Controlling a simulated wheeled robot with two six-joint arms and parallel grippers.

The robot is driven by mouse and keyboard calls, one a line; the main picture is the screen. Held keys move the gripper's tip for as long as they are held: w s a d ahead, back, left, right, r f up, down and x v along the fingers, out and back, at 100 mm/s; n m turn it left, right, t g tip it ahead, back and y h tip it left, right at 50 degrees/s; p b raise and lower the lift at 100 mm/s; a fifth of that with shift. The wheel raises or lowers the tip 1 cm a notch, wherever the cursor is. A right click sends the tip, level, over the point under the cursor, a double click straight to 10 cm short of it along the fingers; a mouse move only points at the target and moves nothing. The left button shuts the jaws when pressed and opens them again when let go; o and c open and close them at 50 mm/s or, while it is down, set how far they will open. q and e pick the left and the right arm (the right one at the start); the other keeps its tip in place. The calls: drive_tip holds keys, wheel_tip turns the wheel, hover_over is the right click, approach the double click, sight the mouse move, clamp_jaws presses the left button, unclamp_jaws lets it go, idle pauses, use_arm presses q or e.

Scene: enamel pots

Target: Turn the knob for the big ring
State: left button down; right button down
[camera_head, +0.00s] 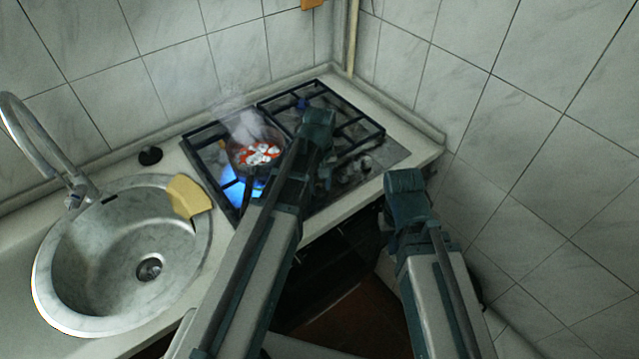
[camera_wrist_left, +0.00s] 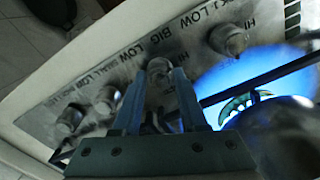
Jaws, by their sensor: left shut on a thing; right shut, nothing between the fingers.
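In the left wrist view, a steel control panel (camera_wrist_left: 40,122) carries several round metal knobs in a row with printed labels. My left gripper (camera_wrist_left: 162,74) is shut on one knob (camera_wrist_left: 158,65), which sits between its fingertips; the printed word BIG is close to this knob. Another knob (camera_wrist_left: 228,38) is to its upper right, and others (camera_wrist_left: 107,98) are to its lower left. In the head view, my left gripper (camera_head: 325,172) is over the front of the hob (camera_head: 398,155), its arm covering part of it. My right gripper (camera_head: 405,192) is shut and empty, in front of the counter.
A steaming pot (camera_head: 253,143) with red and white pieces stands on the left of the hob. A blue flame (camera_head: 240,190) burns at the hob's front left. A sink (camera_head: 120,240) with a yellow cloth (camera_head: 187,196) on its rim is to the left. Tiled walls close the corner.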

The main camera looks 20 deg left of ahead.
use_arm(q)
drive_tip(key=m, duration=0.5)
drive_tip(key=shift+m, duration=0.3)
drive_tip(key=m, duration=1.6)
drive_tip(key=shift+m, duration=0.3)
drive_tip(key=shift+c, duration=2.2)
unclamp_jaws()
